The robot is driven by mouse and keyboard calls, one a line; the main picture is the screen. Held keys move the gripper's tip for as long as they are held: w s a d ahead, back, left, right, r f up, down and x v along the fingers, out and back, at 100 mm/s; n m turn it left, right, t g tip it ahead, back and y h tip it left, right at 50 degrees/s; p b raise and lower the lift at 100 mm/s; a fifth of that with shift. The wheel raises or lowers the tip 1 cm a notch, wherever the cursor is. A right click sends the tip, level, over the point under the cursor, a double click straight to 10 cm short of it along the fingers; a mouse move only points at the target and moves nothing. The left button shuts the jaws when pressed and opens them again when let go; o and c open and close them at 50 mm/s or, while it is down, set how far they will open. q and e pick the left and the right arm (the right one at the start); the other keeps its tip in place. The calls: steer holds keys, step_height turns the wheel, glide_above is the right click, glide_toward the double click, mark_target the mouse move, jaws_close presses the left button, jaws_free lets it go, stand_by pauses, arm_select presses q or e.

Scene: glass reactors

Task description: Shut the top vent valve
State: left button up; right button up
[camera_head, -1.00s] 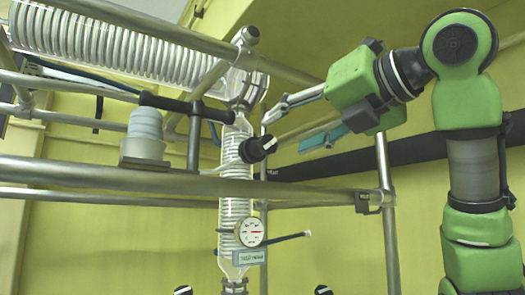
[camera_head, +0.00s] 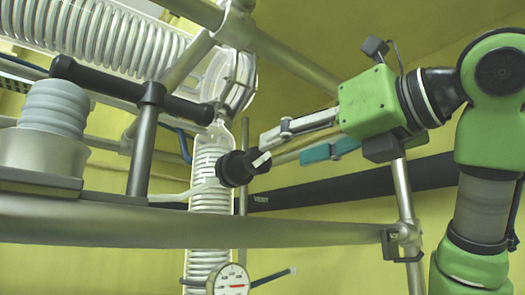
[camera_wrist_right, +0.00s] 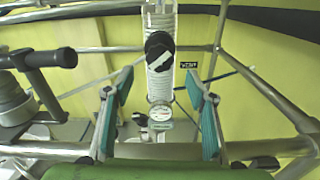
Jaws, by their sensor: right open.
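The top vent valve is a black round knob (camera_head: 236,168) with a white bar on its face, on the upright glass column. In the right wrist view the knob (camera_wrist_right: 159,50) shows face-on, its white bar slanted, with a small VENT label (camera_wrist_right: 188,66) to its right. My right gripper (camera_head: 284,150) is open, just to the right of and slightly above the knob in the head view. In the right wrist view its teal-padded fingers (camera_wrist_right: 158,80) stand apart on either side of the column, with the knob centred between and beyond them. I see no contact. My left gripper is out of view.
A metal rail (camera_head: 300,232) crosses in front, below the knob. A round gauge (camera_head: 232,281) sits lower on the column. A black clamp bar (camera_head: 130,91) and a ribbed grey piece (camera_head: 55,108) are at left.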

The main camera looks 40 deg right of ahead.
mark_target(262, 160)
steer(key=w+p, duration=0.1)
steer(key=w, duration=0.5)
steer(key=shift+w+a+p, duration=0.2)
steer(key=shift+w+p, duration=0.05)
steer(key=shift+p, duration=0.1)
steer(key=shift+w+a, duration=0.1)
steer(key=shift+w, duration=0.25)
steer(key=shift+w+r, duration=0.1)
steer(key=shift+w, duration=0.15)
steer(key=shift+w+p, duration=0.25)
steer(key=shift+p, duration=0.05)
steer(key=c, duration=1.1)
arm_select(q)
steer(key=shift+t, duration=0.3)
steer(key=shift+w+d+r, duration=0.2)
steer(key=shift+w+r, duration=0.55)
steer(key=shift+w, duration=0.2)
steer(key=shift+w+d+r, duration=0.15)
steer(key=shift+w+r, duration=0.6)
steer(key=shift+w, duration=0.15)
